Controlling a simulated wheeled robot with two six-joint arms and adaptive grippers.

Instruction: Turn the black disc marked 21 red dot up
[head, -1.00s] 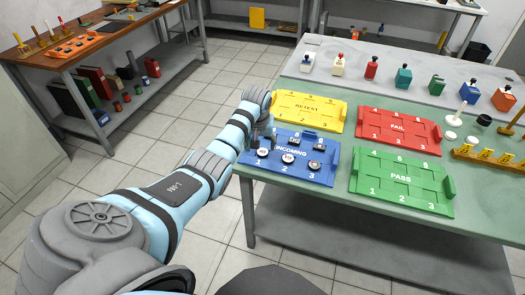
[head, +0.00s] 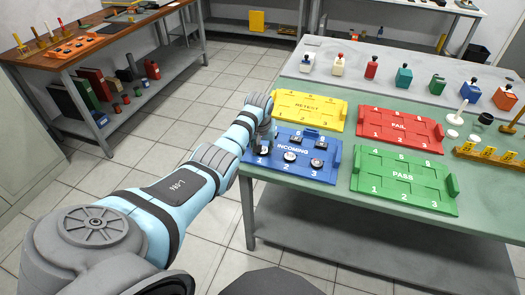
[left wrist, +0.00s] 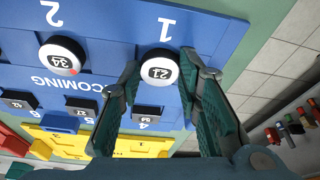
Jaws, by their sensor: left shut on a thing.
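The black disc marked 21 (left wrist: 159,68) has a white face with the number up and a black rim. No red dot shows on the part I see. It is at place 1 of the blue INCOMING tray (left wrist: 215,28), which the head view shows at the table's left front (head: 297,177). My left gripper (left wrist: 160,62) has its fingers on either side of this disc and is shut on it. In the head view the left gripper (head: 266,141) is low over the tray's left end and partly hides the disc (head: 262,149). My right gripper is not in view.
The disc marked 34 (left wrist: 62,56) lies at place 2, with a small red mark at its rim. Several dark square pieces sit behind, one near place 4 (left wrist: 147,112). The yellow RETEST tray (head: 325,118) is behind; the green PASS tray (head: 405,198) looks empty.

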